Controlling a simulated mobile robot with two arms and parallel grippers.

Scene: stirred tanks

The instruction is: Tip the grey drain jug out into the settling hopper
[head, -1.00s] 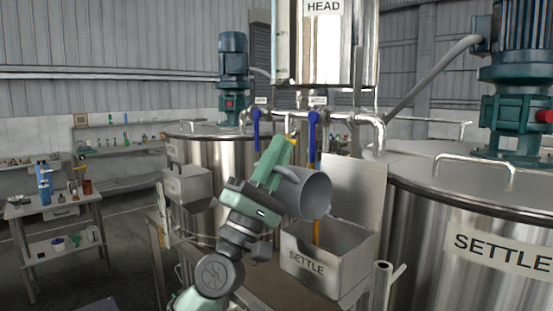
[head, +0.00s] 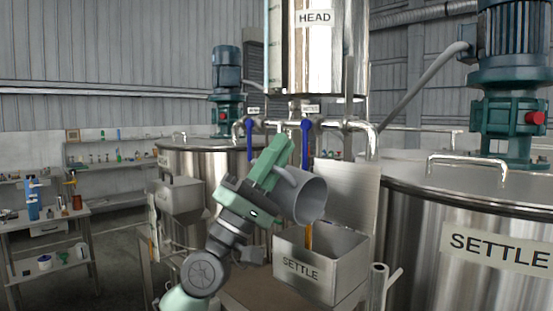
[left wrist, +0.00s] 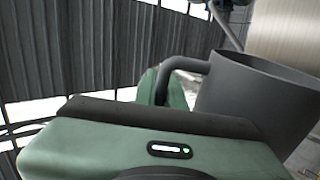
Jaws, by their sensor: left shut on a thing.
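The grey drain jug (head: 303,196) is tilted with its mouth toward the lower right, above the settling hopper. My left gripper (head: 272,162) is shut on the jug's handle, on the left of the jug. An amber stream (head: 309,237) runs from the jug's lip down into the open steel settling hopper (head: 300,271), labelled SETTLE. The hopper's inside bottom is hidden. In the left wrist view the jug (left wrist: 255,100) shows at the right with its handle at the gripper. My right gripper is not in view.
A steel backplate (head: 347,190) stands behind the hopper. The large SETTLE tank (head: 420,240) is close on the right. Pipes with blue valve levers (head: 305,145) run behind the jug. Another closed steel box (head: 180,196) is left of my arm.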

